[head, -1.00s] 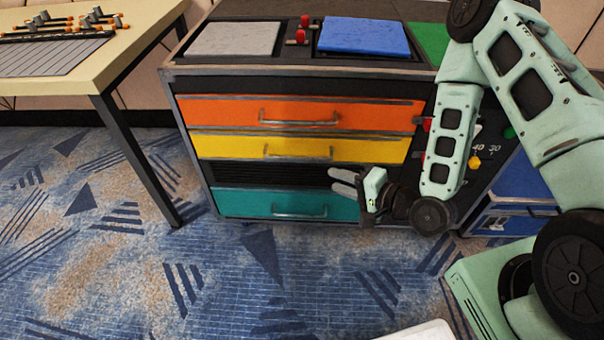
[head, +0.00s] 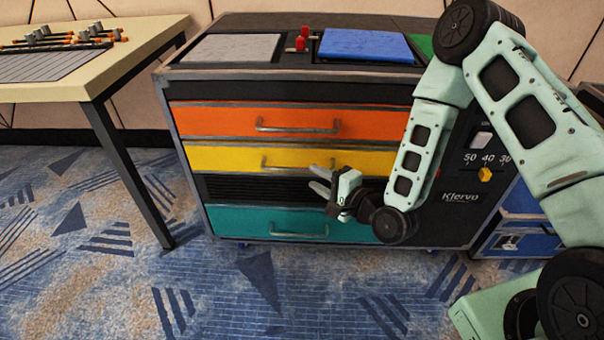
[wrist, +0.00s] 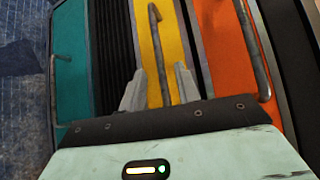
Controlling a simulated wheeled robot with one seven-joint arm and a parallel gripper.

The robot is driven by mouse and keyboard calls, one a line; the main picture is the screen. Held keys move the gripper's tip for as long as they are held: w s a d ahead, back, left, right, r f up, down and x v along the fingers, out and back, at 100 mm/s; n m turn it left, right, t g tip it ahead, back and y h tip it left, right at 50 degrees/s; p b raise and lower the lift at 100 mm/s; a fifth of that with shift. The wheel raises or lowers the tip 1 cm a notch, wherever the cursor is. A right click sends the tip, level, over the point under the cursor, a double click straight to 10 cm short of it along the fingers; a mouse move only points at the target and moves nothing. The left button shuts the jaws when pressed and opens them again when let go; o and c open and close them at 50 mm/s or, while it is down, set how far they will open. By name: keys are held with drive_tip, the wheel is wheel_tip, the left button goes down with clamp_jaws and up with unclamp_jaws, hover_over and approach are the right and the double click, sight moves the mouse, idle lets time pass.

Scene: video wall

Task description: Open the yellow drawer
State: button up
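The yellow drawer (head: 220,158) is shut, between the orange drawer and a black slatted panel in the cabinet front. Its grey bar handle (head: 285,164) runs sideways; the right end is near my gripper. My gripper (head: 321,180) is open and empty, just right of and slightly below the handle in the head view. In the wrist view, the yellow drawer (wrist: 172,40) fills the middle. Its handle (wrist: 160,50) extends down between my two fingertips (wrist: 160,80), and its lower end is hidden behind the gripper body. I cannot tell whether the fingers touch it.
The orange drawer (head: 215,122) above and the teal drawer (head: 232,221) below have similar bar handles and are shut. A table (head: 150,40) stands at the left, its black leg (head: 130,175) near the cabinet. The carpet (head: 200,290) in front is clear.

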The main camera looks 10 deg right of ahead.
sight(304, 171)
drive_tip(key=b+x, duration=0.1)
drive_tip(key=x, duration=0.5)
drive_tip(key=shift+w+a, duration=0.1)
clamp_jaws()
